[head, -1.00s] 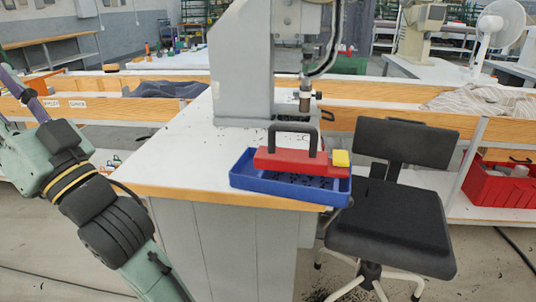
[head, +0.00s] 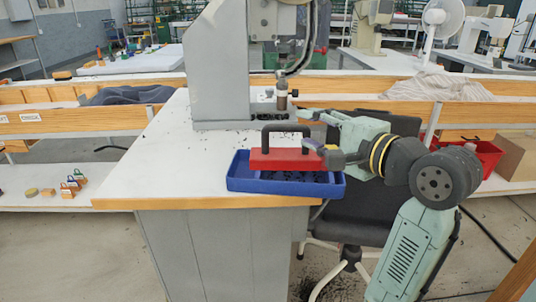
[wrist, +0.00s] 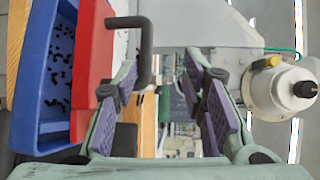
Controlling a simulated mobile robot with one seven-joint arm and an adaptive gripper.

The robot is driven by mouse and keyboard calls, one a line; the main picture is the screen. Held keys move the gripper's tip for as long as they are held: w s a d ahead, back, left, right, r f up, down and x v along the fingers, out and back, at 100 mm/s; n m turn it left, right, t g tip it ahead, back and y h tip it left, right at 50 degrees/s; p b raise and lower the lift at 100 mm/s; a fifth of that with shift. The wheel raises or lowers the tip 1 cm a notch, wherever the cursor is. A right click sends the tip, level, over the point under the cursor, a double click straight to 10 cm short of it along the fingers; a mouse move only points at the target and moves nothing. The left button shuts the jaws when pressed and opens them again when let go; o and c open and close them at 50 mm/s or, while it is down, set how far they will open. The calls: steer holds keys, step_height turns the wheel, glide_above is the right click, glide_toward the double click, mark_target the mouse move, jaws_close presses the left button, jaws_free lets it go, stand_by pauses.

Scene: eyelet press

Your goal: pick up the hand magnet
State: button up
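The hand magnet (head: 280,159), a red block with a black arched handle, sits on the blue tray (head: 270,187) at the table's front right corner. My gripper (head: 318,147) is at the right of the magnet and covers its right end. In the wrist view the magnet's red body (wrist: 92,60) is at the left. Its black handle reaches toward the left finger of my gripper (wrist: 162,65). The fingers are apart with nothing clamped between them. Whether the left finger touches the handle I cannot tell.
A grey press (head: 235,70) stands behind the tray, its ram above the table. A black chair (head: 375,215) is right of the table, partly behind my arm. The white tabletop (head: 180,160) left of the tray is mostly clear. Black bits lie in the tray.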

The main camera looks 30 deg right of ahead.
mark_target(293, 129)
steer(key=w, duration=0.1)
steer(key=w+d+f, duration=0.1)
steer(key=shift+w+f+m+p, duration=0.2)
steer(key=shift+w+m+p, duration=0.15)
steer(key=shift+w+m, duration=0.05)
steer(key=shift+w+f+p, duration=0.2)
steer(key=shift+w+f, duration=0.1)
steer(key=shift+w, duration=0.6)
steer(key=shift+w+f+p, duration=0.2)
steer(key=shift+w+f, duration=0.05)
steer(key=shift+w, duration=0.7)
steer(key=shift+w+f+p, duration=0.2)
steer(key=shift+w+f, duration=0.1)
steer(key=shift+w, duration=0.6)
jaws_close()
